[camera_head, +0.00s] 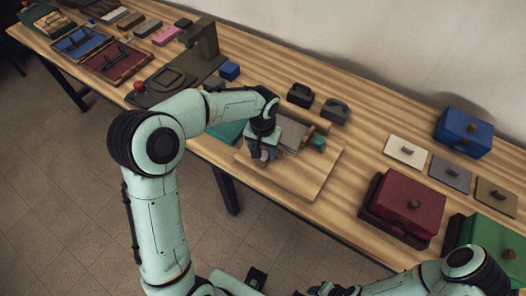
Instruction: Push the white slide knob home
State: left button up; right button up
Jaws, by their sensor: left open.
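My left gripper (263,155) points down over the wooden board (305,185) near the table's front edge. It is open. A small pale round part shows at the fingers; I cannot tell whether it is the white slide knob or part of the gripper. A grey plate (291,133) lies on the board just right of the gripper. A brown peg (309,132) and a small teal block (319,143) are beside the plate. My right arm comes in at the lower right, and its gripper is not visible.
Two dark blocks with handles, one the left block (300,95), one the right block (335,111), stand behind the board. A red box (405,204), a blue box (463,131) and flat knobbed lids such as the white lid (405,151) are to the right. Bare tabletop lies between.

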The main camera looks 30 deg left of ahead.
pick_arm(q)
jog(key=shift+f, duration=0.8)
grip_shut()
jog(key=shift+w+d+r+p, duration=0.1)
jog(key=shift+w+p, duration=0.4)
jog(key=shift+w, duration=0.45)
jog(key=shift+w+d+r+p, duration=0.1)
jog(key=shift+w+p, duration=0.35)
jog(key=shift+w, duration=0.5)
jog(key=shift+w+f, duration=0.1)
jog(key=shift+w, duration=0.15)
jog(key=shift+s, duration=0.1)
pick_arm(e)
jog(key=shift+w+r, duration=0.85)
jog(key=shift+r, duration=0.3)
pick_arm(q)
grip_release()
